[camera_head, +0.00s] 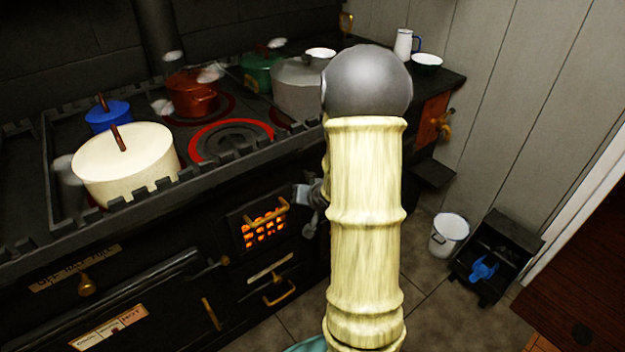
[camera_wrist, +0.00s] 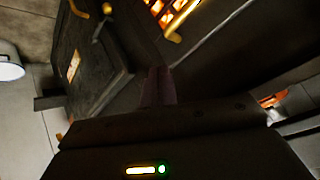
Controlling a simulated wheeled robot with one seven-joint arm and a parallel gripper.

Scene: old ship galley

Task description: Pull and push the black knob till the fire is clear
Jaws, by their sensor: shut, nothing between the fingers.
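The fire (camera_head: 262,230) glows orange behind a barred opening in the front of the black range, with a brass bar across it. It also shows at the top of the wrist view (camera_wrist: 160,10). My gripper (camera_head: 309,196) is just right of the fire opening, mostly hidden behind my arm. In the wrist view the dark fingers (camera_wrist: 160,86) are shut and empty, in front of the range. A small dark knob-like end (camera_head: 225,261) sticks out below and left of the fire; I cannot tell if it is the black knob. No knob is clear in the wrist view.
Pots crowd the range top, among them a cream pot (camera_head: 125,165) and a red pot (camera_head: 192,95). A brass handle (camera_head: 280,293) sits below the fire. A white bucket (camera_head: 449,233) and a black coal scuttle (camera_head: 497,250) stand on the floor at right.

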